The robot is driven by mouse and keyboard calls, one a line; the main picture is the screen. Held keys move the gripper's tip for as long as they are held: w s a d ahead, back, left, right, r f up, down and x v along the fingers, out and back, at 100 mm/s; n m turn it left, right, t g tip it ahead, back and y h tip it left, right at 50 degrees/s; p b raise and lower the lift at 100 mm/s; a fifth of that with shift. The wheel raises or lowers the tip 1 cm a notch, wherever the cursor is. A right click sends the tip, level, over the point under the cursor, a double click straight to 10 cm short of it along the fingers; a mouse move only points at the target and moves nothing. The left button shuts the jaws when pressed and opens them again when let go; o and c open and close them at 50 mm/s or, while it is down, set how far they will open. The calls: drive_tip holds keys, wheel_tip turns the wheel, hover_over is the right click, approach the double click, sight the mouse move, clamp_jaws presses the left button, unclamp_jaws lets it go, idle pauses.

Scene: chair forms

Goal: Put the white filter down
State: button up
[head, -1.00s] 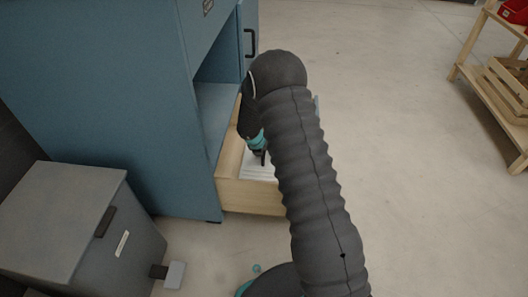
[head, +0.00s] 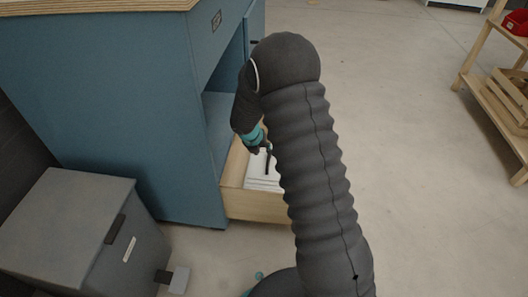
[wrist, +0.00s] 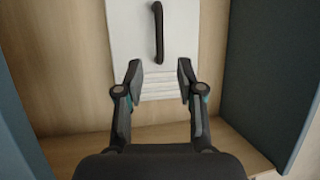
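The white filter (wrist: 125,40) lies in a pale wooden drawer, with its black bar handle (wrist: 158,32) facing up and ribbed lines across its near end. My gripper (wrist: 160,70) is open and empty in the wrist view, its two fingers apart over the near part of the filter, with the handle ahead of the gap. In the head view the filter (head: 262,172) shows as a white patch inside the drawer (head: 250,205), partly hidden by my arm. My gripper (head: 266,146) is above it there, largely covered by the arm.
The blue cabinet (head: 140,110) stands left of the drawer, and its blue panels flank the drawer in the wrist view. A grey pedal bin (head: 75,235) stands at the lower left. A wooden shelf (head: 490,95) with a crate is at the far right. The floor between is clear.

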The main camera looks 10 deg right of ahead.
drive_tip(key=s+d+r+m, duration=0.2)
drive_tip(key=s+r+m, duration=0.55)
drive_tip(key=r, duration=0.45)
drive_tip(key=s+d+r+m, duration=0.3)
drive_tip(key=s+r+m, duration=0.5)
drive_tip(key=r, duration=0.4)
drive_tip(key=s+a+r+m+t+y, duration=0.1)
drive_tip(key=s+r+m, duration=0.2)
drive_tip(key=s+m, duration=0.5)
drive_tip(key=s+r+m+t+y, duration=0.1)
drive_tip(key=s+r+m+y, duration=0.1)
drive_tip(key=s+m, duration=0.7)
drive_tip(key=shift+s+a+r, duration=0.4)
drive_tip(key=shift+s+r, duration=0.35)
drive_tip(key=shift+s, duration=1.4)
